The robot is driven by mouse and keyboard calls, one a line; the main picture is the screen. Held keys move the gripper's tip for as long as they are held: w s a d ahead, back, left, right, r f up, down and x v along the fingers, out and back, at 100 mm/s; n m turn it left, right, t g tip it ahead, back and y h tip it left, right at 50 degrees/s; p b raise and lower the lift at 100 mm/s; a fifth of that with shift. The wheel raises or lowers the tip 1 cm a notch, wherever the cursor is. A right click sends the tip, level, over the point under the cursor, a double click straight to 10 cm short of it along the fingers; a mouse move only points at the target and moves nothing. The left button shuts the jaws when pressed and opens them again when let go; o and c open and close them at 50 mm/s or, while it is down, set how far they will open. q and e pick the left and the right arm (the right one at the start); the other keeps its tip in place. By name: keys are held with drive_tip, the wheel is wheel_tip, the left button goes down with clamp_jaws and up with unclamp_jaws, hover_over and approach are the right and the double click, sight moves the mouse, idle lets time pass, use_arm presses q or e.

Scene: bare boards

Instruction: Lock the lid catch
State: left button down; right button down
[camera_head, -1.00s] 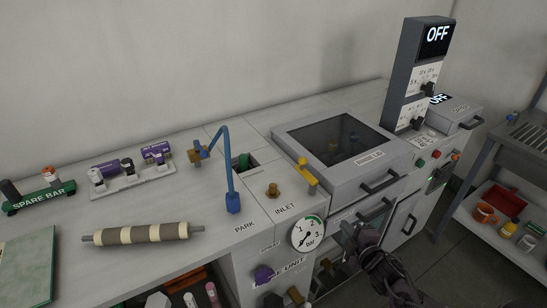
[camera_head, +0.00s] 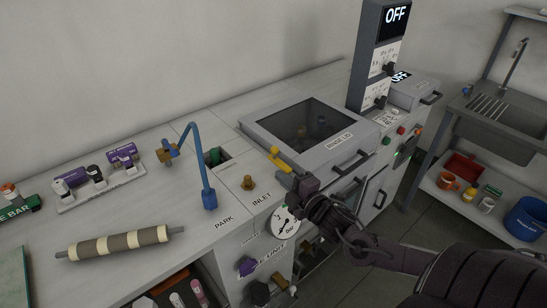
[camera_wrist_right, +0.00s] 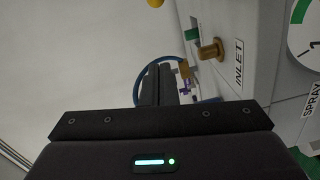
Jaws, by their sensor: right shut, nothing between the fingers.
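The yellow lid catch (camera_head: 280,160) is at the left front corner of the closed rinse lid (camera_head: 322,165), a grey framed lid with a dark window. A yellow tip (camera_wrist_right: 155,2), probably the catch, shows at the top edge of the right wrist view. My right gripper (camera_head: 298,183) is just in front of the catch's near end, close to the gauge. I cannot tell whether it touches the catch. Its fingers (camera_wrist_right: 153,84) are together and empty in the wrist view. My left gripper is not in view.
A brass inlet fitting (camera_head: 248,183) and a blue bent pipe (camera_head: 203,170) stand left of the catch. The pressure gauge (camera_head: 284,222) is on the front panel. A black lid handle (camera_head: 350,163) sticks out to the right. A striped roller (camera_head: 118,243) lies on the counter.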

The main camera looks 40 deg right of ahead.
drive_tip(key=w, duration=0.3)
drive_tip(key=w+d+p, duration=0.1)
drive_tip(key=w, duration=0.2)
drive_tip(key=w+d+p, duration=0.1)
drive_tip(key=w, duration=0.2)
drive_tip(key=shift+w+d+f, duration=0.2)
drive_tip(key=shift+w+f, duration=0.05)
drive_tip(key=shift+f, duration=0.15)
drive_tip(key=shift+d+f+p, duration=0.2)
drive_tip(key=shift+d+p, duration=0.1)
drive_tip(key=shift+d, duration=0.3)
drive_tip(key=shift+w, duration=0.1)
